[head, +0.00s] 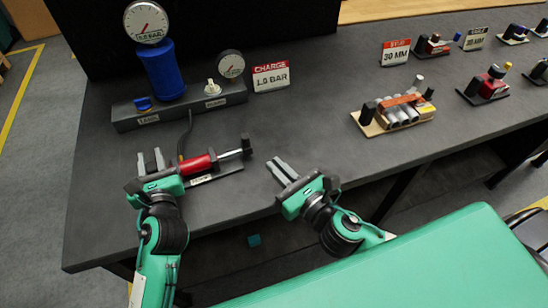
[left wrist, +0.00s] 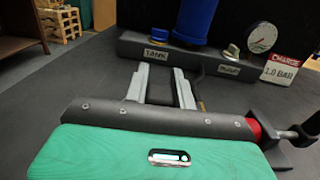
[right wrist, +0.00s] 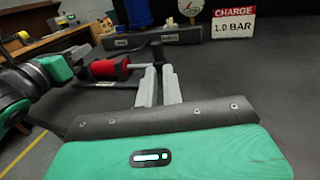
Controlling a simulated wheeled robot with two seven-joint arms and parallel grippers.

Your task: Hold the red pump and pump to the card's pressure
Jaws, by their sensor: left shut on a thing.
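The red pump (head: 198,165) lies on a dark base at the bench's front left, its rod and black handle (head: 246,146) to the right. My left gripper (head: 151,162) is shut on the pump's left part; its palm hides much of the barrel, and red shows beside it in the left wrist view (left wrist: 256,131). My right gripper (head: 281,170) is empty, fingers slightly apart, right of and below the handle without touching it. The card (head: 271,77) reads CHARGE 1.0 BAR. A large gauge (head: 147,21) tops the blue tank (head: 162,70); its reading is too small to tell.
A dark manifold (head: 180,106) carries the tank, a blue valve knob (head: 143,104), a pale knob (head: 212,87) and a small gauge (head: 231,64). A black hose runs from it towards the pump.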

